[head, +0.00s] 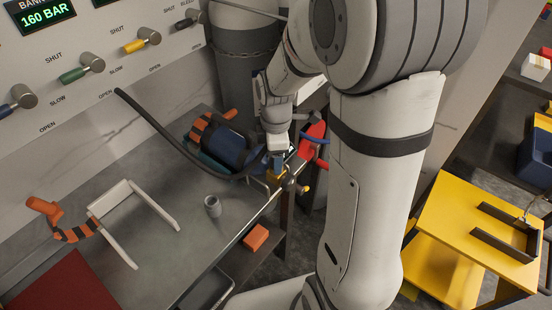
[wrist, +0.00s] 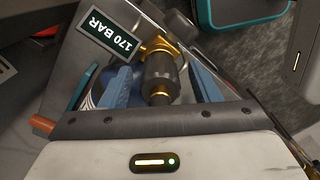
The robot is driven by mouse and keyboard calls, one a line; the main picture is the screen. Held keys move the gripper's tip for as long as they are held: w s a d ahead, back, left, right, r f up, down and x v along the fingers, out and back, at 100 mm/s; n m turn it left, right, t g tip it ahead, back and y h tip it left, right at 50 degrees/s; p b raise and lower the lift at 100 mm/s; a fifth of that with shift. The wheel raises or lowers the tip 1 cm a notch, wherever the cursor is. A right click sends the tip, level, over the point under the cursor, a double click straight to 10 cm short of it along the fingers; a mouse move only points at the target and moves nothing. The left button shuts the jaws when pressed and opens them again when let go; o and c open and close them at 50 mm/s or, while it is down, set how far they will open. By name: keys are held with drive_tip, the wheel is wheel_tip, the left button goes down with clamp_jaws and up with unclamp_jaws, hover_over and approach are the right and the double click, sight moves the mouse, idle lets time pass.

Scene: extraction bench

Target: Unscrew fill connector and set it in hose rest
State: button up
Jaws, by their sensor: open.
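The fill connector (wrist: 160,70) is a dark collar with brass parts in the middle of the wrist view. My gripper (wrist: 160,88) is open, with one blue finger on each side of the connector. I cannot tell whether either finger touches it. In the head view my gripper (head: 278,163) points down at the bench's right edge, over a brass fitting (head: 272,176). The black hose (head: 165,132) arches from the panel side to this fitting. A small grey cup (head: 213,207) stands upright on the bench and looks like the hose rest.
A blue cylinder (head: 224,147) lies beside the fitting, near an orange-and-black striped piece. A white U-shaped frame (head: 122,186) lies on the bench, left of the cup. Valve knobs line the wall panel (head: 110,30). A yellow table (head: 450,225) stands at the right.

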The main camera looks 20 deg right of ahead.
drive_tip(key=m, duration=1.1)
drive_tip(key=shift+m, duration=0.3)
drive_tip(key=m, duration=1.2)
drive_tip(key=shift+c, duration=0.4)
